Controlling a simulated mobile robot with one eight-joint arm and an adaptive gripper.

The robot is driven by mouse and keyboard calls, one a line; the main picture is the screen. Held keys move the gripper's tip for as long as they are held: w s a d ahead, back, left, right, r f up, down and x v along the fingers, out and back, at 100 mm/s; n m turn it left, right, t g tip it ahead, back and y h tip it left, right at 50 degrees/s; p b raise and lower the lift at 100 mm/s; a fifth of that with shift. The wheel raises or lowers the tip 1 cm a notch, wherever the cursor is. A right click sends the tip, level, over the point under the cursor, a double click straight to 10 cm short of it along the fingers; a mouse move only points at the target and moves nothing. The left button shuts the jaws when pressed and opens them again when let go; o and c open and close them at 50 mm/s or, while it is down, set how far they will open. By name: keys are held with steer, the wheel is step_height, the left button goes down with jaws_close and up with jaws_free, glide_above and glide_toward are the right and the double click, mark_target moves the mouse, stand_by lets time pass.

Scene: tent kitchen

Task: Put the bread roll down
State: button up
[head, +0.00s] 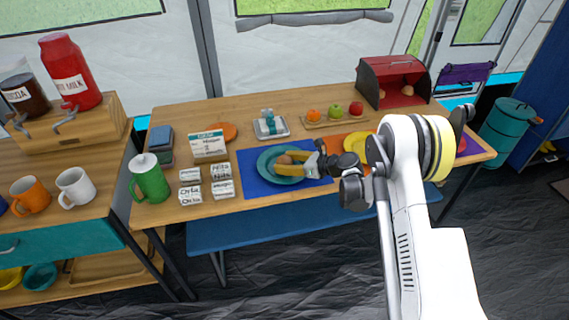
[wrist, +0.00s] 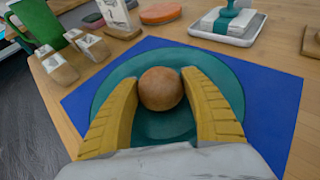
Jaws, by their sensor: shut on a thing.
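The bread roll (wrist: 160,88) is round and brown and sits between the two yellow fingers of my gripper (wrist: 159,92) in the wrist view. The fingers are shut on it. It is over or on a teal plate (wrist: 210,66) that lies on a blue mat (wrist: 270,110); I cannot tell whether the roll touches the plate. In the head view the roll (head: 285,159) shows small above the plate (head: 266,164), with my gripper (head: 287,161) reaching in from the right. The blue mat (head: 252,184) is near the table's front edge.
A green pot (head: 150,180) and several small labelled blocks (head: 190,195) stand left of the mat. A white dish (head: 271,128) and a fruit tray (head: 335,121) are behind it. A red bread box (head: 394,82) stands at the back right.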

steer(key=shift+f, duration=0.15)
steer(key=o, duration=0.8)
